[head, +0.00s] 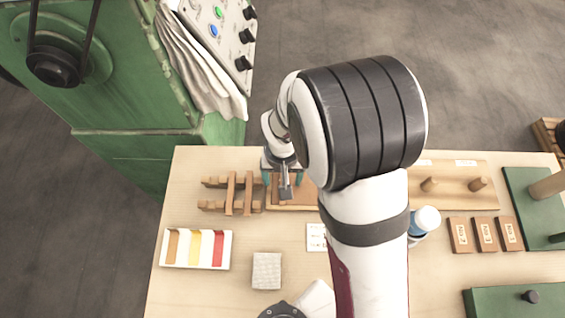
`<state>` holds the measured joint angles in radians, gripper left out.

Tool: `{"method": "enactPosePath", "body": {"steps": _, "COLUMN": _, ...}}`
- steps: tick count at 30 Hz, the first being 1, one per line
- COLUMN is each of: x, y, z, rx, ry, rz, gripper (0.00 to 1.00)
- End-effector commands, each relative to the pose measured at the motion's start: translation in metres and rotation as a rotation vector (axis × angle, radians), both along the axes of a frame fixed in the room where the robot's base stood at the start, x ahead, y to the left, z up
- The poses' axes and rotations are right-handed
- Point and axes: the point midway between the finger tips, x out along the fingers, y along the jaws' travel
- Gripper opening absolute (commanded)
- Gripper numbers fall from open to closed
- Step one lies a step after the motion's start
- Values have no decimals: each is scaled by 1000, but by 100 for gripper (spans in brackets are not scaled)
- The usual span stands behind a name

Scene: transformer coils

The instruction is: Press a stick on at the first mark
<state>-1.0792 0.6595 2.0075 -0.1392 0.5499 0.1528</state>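My gripper (284,179) points down over a brown wooden board (309,196) near the back edge of the table. Two teal finger-like parts show apart on either side of it, with a grey part in front of the middle. I see nothing held between them, though the view there is small and partly covered.
A white tray (165,261) with coloured strips and a grey block (267,271) stand in front. A bottle (425,221), small labelled blocks (484,234) and a pegged board (455,199) lie right of my arm. A green machine (120,100) stands behind left.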

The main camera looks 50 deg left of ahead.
Motion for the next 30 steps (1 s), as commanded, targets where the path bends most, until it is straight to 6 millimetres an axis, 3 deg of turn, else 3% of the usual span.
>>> {"method": "enactPosePath", "body": {"steps": 15, "x": 0, "y": 0, "z": 32, "rx": 1, "ry": -1, "rz": 0, "gripper": 77}}
{"method": "enactPosePath", "body": {"steps": 24, "x": 0, "y": 0, "z": 35, "rx": 0, "ry": 0, "rz": 0, "gripper": 77}}
{"method": "enactPosePath", "body": {"steps": 30, "x": 0, "y": 0, "z": 35, "rx": 0, "ry": 0, "rz": 0, "gripper": 41}}
